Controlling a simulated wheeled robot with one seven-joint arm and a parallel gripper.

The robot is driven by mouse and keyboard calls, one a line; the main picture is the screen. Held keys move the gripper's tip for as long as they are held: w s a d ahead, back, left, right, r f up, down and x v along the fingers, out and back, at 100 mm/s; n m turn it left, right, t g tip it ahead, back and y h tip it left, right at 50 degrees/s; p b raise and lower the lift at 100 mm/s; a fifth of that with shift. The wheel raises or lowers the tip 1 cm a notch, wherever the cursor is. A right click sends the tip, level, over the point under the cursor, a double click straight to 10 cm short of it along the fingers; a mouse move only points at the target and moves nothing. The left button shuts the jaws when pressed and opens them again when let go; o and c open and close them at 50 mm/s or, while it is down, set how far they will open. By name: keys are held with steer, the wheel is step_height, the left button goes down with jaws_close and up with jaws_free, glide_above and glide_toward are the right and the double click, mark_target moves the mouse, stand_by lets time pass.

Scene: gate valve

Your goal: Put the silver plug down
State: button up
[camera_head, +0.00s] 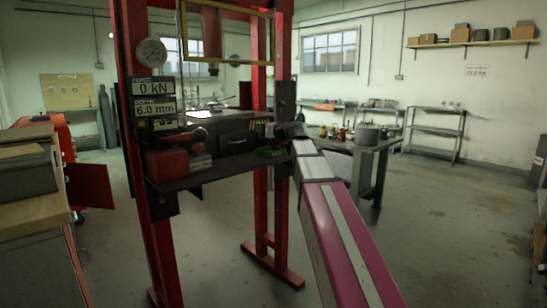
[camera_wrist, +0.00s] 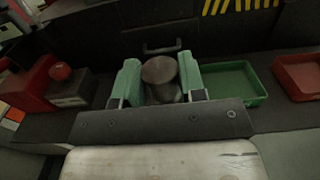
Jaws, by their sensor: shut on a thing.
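The silver plug (camera_wrist: 160,72) is a short grey metal cylinder with a flat round top. In the wrist view it stands between the two green fingers of my gripper (camera_wrist: 161,82), which are shut on it. Its lower end is hidden by my gripper body, so I cannot tell whether it touches the surface below. A green tray (camera_wrist: 232,82) lies just right of the gripper on the dark bench (camera_wrist: 40,126). In the head view my arm reaches to the press bench (camera_head: 213,175), and the plug and fingers are too small to make out there.
A red tray (camera_wrist: 300,74) lies right of the green one. A red box (camera_wrist: 28,86) and a grey block (camera_wrist: 72,88) with a red knob stand at left. A dark drawer front with a handle (camera_wrist: 162,47) is behind the plug. Red press posts (camera_head: 146,150) flank the bench.

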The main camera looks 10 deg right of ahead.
steer(key=shift+w, duration=0.35)
steer(key=w+d+f, duration=0.2)
steer(key=d, duration=0.1)
steer(key=w+d+f, duration=0.2)
steer(key=d, duration=0.1)
steer(key=w+d+f, duration=0.2)
steer(key=d+f, duration=0.1)
steer(key=shift+w+d, duration=0.1)
steer(key=shift+w, duration=0.2)
steer(key=shift+f, duration=1.95)
steer(key=o, duration=1.1)
steer(key=shift+f, duration=0.1)
steer(key=shift+s, duration=0.1)
steer(key=v, duration=1.2)
